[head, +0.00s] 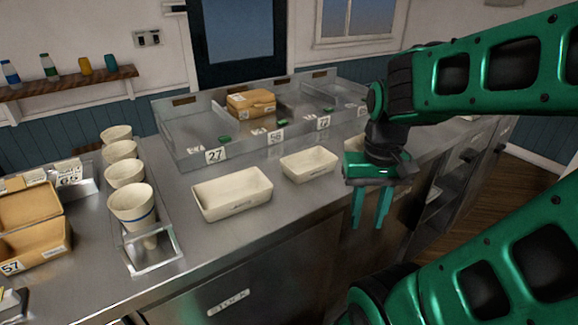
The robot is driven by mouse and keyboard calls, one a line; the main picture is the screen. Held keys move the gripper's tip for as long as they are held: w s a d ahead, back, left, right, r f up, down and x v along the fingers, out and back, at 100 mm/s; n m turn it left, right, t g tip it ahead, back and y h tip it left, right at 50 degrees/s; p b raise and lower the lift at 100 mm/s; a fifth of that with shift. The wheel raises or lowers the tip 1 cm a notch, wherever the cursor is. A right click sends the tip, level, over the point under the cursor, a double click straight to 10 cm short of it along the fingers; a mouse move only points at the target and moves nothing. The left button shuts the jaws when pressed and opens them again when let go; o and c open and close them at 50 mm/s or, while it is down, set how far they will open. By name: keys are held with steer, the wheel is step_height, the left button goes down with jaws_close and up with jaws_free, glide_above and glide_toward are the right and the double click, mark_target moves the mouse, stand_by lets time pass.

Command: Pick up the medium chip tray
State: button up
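Cream chip trays stand in a row on the steel counter. The largest tray (232,208) is left of centre, and a mid-sized tray (309,173) is to its right. A small piece of a further cream thing (354,143) shows behind my gripper; most of it is hidden, so I cannot tell its size. My gripper (368,218) points down, right of the mid-sized tray and apart from it. Its two green fingers are spread with nothing between them.
A steel divided bin (215,157) with numbered tags runs along the back, holding a brown box (251,103). Paper cups (131,205) stand in a rack at left, beside an open carton (30,215). The counter's front strip is clear.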

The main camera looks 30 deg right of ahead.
mark_target(309, 159)
steer(key=shift+s+d, duration=0.1)
steer(key=shift+d, duration=0.15)
steer(key=o, duration=1.4)
step_height(309, 159, up, 2)
steer(key=shift+m, duration=0.5)
steer(key=shift+c, duration=0.2)
steer(key=shift+o, duration=0.6)
steer(key=w+r+m, duration=0.5)
steer(key=w, duration=0.6)
steer(key=w+r+m, duration=0.5)
steer(key=w, duration=0.5)
steer(key=shift+w+d+r, duration=0.2)
steer(key=shift+w+d, duration=0.05)
steer(key=shift+w, duration=0.1)
steer(key=shift+w+a+f, duration=0.1)
steer(key=shift+w+f, duration=0.05)
steer(key=shift+f, duration=2.5)
steer(key=shift+w+a+f, duration=0.1)
steer(key=shift+w+f, duration=0.05)
steer(key=shift+f, duration=2.5)
